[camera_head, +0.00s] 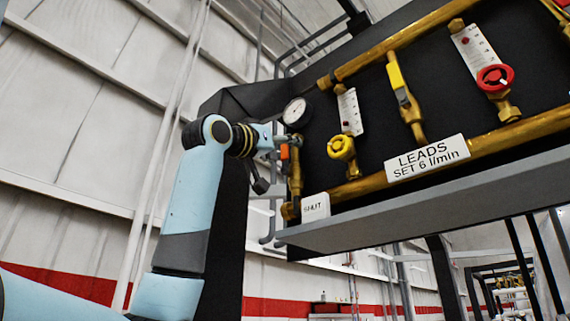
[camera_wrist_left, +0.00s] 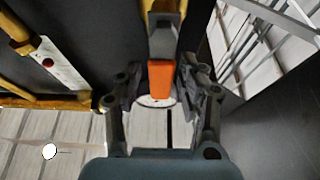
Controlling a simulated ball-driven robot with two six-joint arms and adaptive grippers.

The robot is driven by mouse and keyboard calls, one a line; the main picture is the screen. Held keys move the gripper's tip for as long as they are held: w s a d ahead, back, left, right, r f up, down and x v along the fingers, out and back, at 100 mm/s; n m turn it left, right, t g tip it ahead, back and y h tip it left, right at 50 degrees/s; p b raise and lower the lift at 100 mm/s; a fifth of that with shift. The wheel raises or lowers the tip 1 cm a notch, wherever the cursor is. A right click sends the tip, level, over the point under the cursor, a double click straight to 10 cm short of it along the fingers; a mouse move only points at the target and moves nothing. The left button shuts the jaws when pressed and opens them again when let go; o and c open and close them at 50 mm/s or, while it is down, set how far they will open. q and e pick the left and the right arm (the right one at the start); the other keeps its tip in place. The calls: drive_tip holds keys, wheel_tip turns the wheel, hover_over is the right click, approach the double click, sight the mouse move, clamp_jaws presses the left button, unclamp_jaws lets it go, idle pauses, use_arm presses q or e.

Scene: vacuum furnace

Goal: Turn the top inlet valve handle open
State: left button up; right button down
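The inlet valve handle is a small orange lever (camera_head: 285,152) on the vertical brass pipe at the left end of the panel, below the round gauge. In the left wrist view the orange handle (camera_wrist_left: 160,80) points toward the camera, between the two fingers. My left gripper (camera_head: 282,143) reaches in from the left at the handle. Its fingers (camera_wrist_left: 160,88) stand on either side of the handle with a narrow gap showing on each side, so it looks open around it. The contact at the fingertips is partly hidden. My right gripper is in neither view.
A round gauge (camera_head: 296,112) sits just above the handle. A white "SHUT" plate (camera_head: 315,207) is below it. A yellow knob (camera_head: 341,148) and a red knob (camera_head: 495,78) are to the right. A grey ledge (camera_head: 420,200) runs below the panel.

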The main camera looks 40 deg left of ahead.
use_arm(q)
drive_tip(key=d+v, duration=0.1)
drive_tip(key=v, duration=1.1)
drive_tip(key=shift+a, duration=0.45)
